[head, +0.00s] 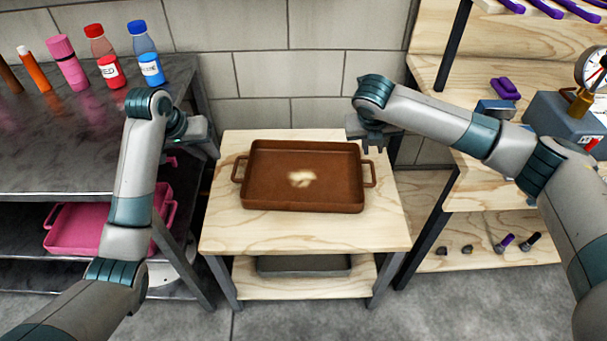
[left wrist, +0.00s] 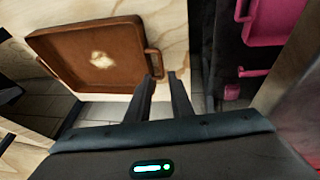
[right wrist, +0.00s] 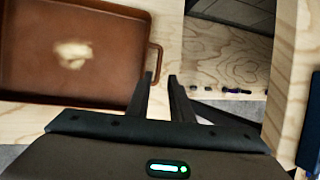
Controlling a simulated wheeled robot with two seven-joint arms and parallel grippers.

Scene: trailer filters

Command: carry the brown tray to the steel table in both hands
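The brown tray (head: 300,178) lies flat on a small wooden table, with a handle at each short side and a pale patch in its middle. It also shows in the left wrist view (left wrist: 75,58) and the right wrist view (right wrist: 110,75). My left gripper (left wrist: 160,80) is open and empty, just off the tray's left handle (head: 238,168). My right gripper (right wrist: 162,80) is open and empty, near the right handle (head: 370,173). The steel table (head: 60,165) stands at the left with a dark top.
Several bottles, including a red one (head: 104,58) and a blue one (head: 146,55), stand at the back of the steel table. A pink tray (head: 75,228) sits on its lower shelf. Wooden shelves (head: 490,180) stand at the right. The steel table's front top is clear.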

